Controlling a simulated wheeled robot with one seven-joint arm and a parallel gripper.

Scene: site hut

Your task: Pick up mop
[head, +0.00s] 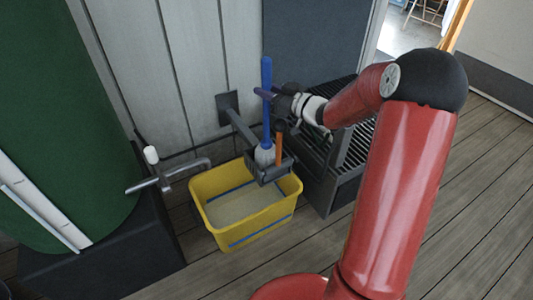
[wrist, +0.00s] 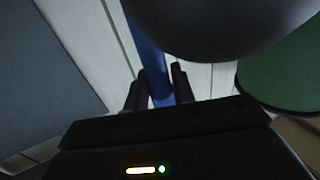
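The mop has a blue handle (head: 266,75) that stands nearly upright, with a pale grey head (head: 264,155) at the bottom. The head sits at a dark wall-mounted holder (head: 270,174) above a yellow bucket. My gripper (head: 266,93) is at the upper part of the handle, coming from the right. In the wrist view, the blue handle (wrist: 148,55) runs between the two dark fingers of my gripper (wrist: 159,85). The fingers lie close against both sides of it and look shut on it. The contact faces are hidden.
The yellow bucket (head: 246,234) stands on the plank floor below the holder. An orange-handled tool (head: 279,142) is right beside the mop. A tap (head: 160,180) and a green barrel (head: 62,130) are at the left. A dark slatted rack (head: 345,185) stands at the right.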

